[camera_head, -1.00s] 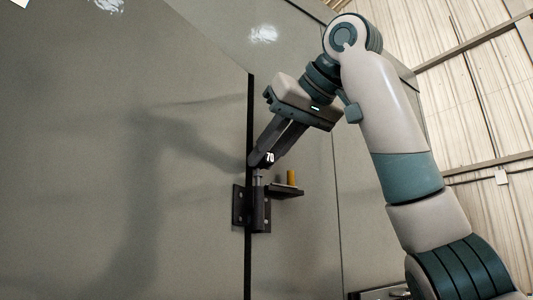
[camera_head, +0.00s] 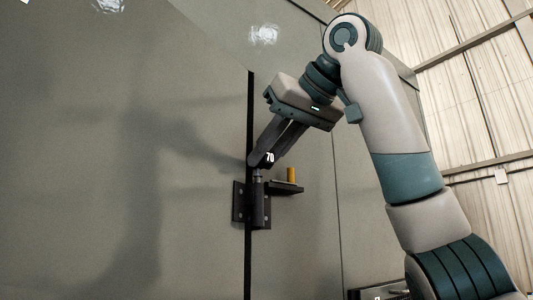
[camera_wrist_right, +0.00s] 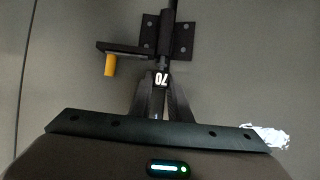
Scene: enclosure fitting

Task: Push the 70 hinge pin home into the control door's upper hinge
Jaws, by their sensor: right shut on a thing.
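The upper hinge (camera_head: 259,208) is a dark knuckle with screwed leaves at the door's dark vertical gap. My right gripper (camera_head: 264,160) is just above it, shut on the head of the hinge pin, whose label "70" (camera_head: 270,158) faces out. A short length of pin shaft (camera_head: 257,175) shows between the head and the knuckle; its lower part is hidden in the hinge. The right wrist view shows the pin head (camera_wrist_right: 161,79) between my fingertips, in line with the hinge (camera_wrist_right: 168,38). My left gripper is not in view.
A small dark shelf (camera_head: 285,188) sticks out right of the hinge, close to my fingers. The grey door panel (camera_head: 100,130) is flat and clear. A dark box-like thing (camera_head: 380,292) shows at the bottom edge.

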